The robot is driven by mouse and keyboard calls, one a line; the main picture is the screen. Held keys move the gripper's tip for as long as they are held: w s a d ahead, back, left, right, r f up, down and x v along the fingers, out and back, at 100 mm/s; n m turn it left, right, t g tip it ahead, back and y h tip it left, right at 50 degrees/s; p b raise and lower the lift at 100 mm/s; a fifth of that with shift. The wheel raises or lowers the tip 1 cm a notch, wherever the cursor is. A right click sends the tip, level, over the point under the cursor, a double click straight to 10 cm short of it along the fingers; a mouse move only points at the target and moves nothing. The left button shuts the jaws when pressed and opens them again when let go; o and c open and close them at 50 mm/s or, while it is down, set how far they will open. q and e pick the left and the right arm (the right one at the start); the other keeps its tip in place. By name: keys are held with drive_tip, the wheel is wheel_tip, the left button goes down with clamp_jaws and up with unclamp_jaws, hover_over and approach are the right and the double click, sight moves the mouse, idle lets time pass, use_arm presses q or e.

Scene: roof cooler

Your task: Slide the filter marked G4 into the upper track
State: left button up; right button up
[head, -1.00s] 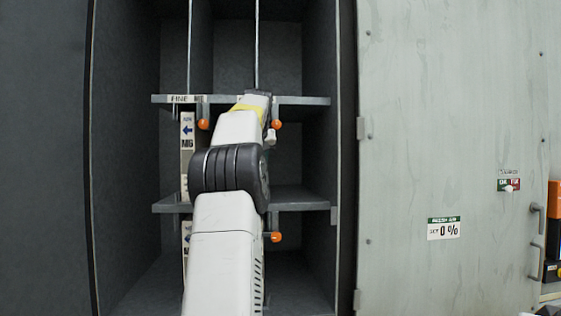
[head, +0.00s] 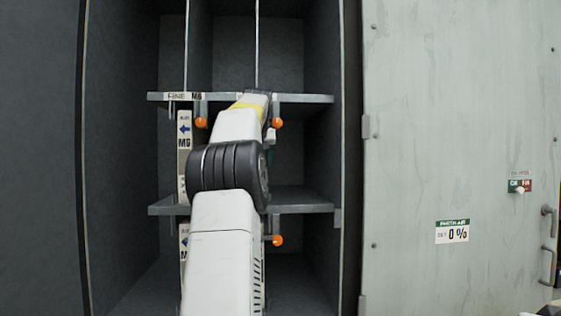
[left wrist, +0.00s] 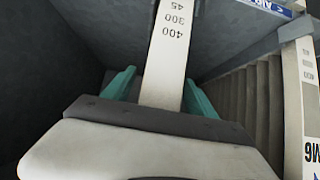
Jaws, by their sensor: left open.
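My left arm covers the middle of the cabinet in the head view and hides most of my left gripper. In the left wrist view my left gripper (left wrist: 160,88) is open, its teal fingers on either side of a pale filter edge strip (left wrist: 168,45) printed 45, 300, 400. No G4 mark is readable on it. An upper shelf track (head: 305,98) with a FINE M6 label crosses the cabinet. Orange knobs (head: 201,123) hang below it. My right gripper is not in view.
An M6 filter (head: 184,150) with a blue arrow stands left of my arm; it also shows in the left wrist view (left wrist: 305,110), close on the right. A lower shelf (head: 300,201) lies below. The pale panel (head: 420,120) on the right carries a 0% label.

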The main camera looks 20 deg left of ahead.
use_arm(q)
drive_tip(key=shift+r, duration=0.1)
drive_tip(key=v, duration=0.7)
drive_tip(key=shift+s+d+r, duration=0.15)
drive_tip(key=shift+s+d, duration=0.1)
drive_tip(key=shift+s, duration=0.05)
drive_tip(key=s+d+f+m+g+h, duration=0.1)
drive_tip(key=s+d+f+m+h, duration=0.2)
drive_tip(key=s+d+f, duration=1.1)
drive_tip(key=s+d+f+m+g+h, duration=0.1)
drive_tip(key=s+d+f+m+h, duration=0.2)
drive_tip(key=s+d+f, duration=1)
drive_tip(key=s+f+h, duration=0.1)
drive_tip(key=s+f, duration=0.3)
drive_tip(key=f, duration=0.1)
drive_tip(key=shift+s+d+f+g, duration=0.4)
